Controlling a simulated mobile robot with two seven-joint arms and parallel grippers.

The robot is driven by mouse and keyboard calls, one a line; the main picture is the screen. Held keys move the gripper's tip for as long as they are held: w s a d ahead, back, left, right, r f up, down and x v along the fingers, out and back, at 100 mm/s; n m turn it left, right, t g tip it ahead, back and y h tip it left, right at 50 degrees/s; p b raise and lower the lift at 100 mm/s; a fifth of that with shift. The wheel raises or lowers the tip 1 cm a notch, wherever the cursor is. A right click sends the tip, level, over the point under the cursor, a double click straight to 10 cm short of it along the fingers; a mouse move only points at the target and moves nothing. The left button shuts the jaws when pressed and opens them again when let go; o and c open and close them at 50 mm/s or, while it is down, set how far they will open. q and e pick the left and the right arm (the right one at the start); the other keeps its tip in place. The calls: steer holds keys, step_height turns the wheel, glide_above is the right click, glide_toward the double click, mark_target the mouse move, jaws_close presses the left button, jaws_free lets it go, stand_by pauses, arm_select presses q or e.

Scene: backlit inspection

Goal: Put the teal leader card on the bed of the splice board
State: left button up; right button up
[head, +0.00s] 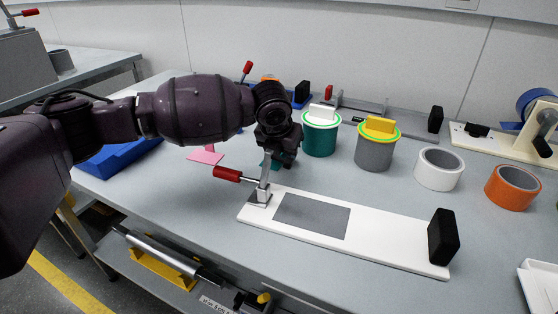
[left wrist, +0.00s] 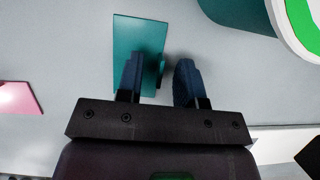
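The teal leader card (left wrist: 140,38) lies on the table in the left wrist view, with a small dark upright tab (left wrist: 161,72) near its right edge. In the head view only a bit of the card (head: 267,163) shows under my gripper. My left gripper (left wrist: 158,72) is open over the card; the tab is between its fingers, with gaps on both sides. In the head view the left gripper (head: 281,158) points down behind the board's clamp. The white splice board (head: 395,246) has a bare grey bed (head: 312,216). My right gripper is not in view.
A red-handled clamp (head: 240,176) stands at the board's left end and a black block (head: 443,237) at its right. A pink card (head: 205,155) lies left of the gripper. Teal (head: 320,140), grey (head: 373,154), white (head: 438,170) and orange (head: 512,188) rolls stand behind the board.

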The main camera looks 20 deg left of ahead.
arm_select(q)
steer(key=shift+r, duration=0.1)
steer(key=shift+c, duration=0.5)
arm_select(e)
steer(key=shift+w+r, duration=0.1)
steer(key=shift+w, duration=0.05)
arm_select(q)
steer(key=c, duration=0.5)
jaws_close()
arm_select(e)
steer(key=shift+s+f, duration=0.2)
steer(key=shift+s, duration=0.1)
arm_select(q)
steer(key=shift+r, duration=0.15)
step_height(320, 180, up, 8)
steer(key=shift+r+p, duration=0.1)
steer(key=shift+p, duration=1.15)
step_height(320, 180, up, 11)
steer(key=p, duration=0.2)
steer(key=shift+r+p, duration=0.2)
steer(key=shift+p, duration=0.2)
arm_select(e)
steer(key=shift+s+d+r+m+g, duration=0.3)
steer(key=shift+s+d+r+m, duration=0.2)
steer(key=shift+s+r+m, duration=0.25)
